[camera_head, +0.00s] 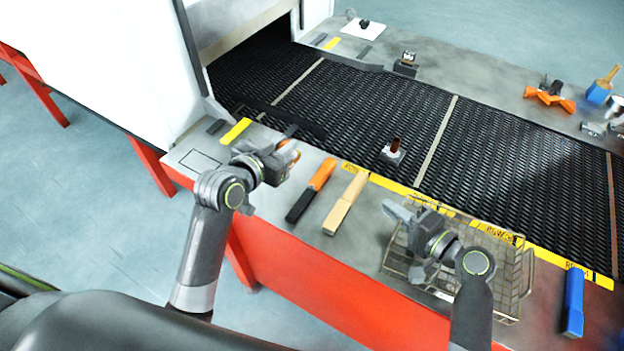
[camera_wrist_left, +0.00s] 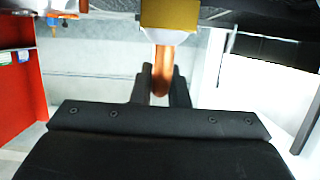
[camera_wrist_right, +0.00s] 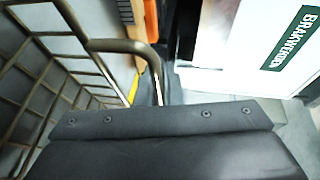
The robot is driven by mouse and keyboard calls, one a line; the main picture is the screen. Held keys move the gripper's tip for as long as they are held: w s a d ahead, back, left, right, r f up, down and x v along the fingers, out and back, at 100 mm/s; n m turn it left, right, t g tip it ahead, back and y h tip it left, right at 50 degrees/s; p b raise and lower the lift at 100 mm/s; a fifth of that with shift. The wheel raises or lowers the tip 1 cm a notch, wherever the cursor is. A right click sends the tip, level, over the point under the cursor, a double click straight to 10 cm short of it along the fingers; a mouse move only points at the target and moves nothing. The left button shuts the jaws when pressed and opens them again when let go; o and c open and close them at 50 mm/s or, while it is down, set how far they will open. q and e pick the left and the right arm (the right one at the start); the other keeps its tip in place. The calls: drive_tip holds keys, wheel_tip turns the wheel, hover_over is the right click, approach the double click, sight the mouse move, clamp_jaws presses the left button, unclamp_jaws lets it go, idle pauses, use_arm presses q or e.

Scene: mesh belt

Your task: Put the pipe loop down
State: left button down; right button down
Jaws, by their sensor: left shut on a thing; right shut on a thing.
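The copper pipe loop (camera_wrist_left: 162,72) shows between my left gripper's fingers (camera_wrist_left: 160,92) in the left wrist view. In the head view my left gripper (camera_head: 284,163) is shut on it above the near ledge, beside the belt; only a little copper (camera_head: 289,146) shows there. A wire basket (camera_head: 508,301) stands on the near ledge. My right gripper (camera_head: 398,213) is at its left end. In the right wrist view the basket's thick wire handle (camera_wrist_right: 112,45) runs down between the fingers, and the gripper is shut on it.
The black mesh belt (camera_head: 480,150) lies behind the ledge; a small block with a copper stub (camera_head: 393,153) sits on it. An orange-handled tool (camera_head: 321,175), a wooden-handled tool (camera_head: 345,204) and a blue tool (camera_head: 573,300) lie on the ledge. A white housing (camera_head: 95,50) stands left.

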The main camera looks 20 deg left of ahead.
use_arm(q)
hover_over(287, 190)
wheel_tip(287, 190, down, 9)
drive_tip(key=shift+r, duration=0.1)
idle(0.4)
drive_tip(key=c, duration=1.4)
unclamp_jaws()
drive_tip(key=shift+f, duration=0.2)
drive_tip(key=shift+r, duration=0.2)
drive_tip(key=v, duration=1.2)
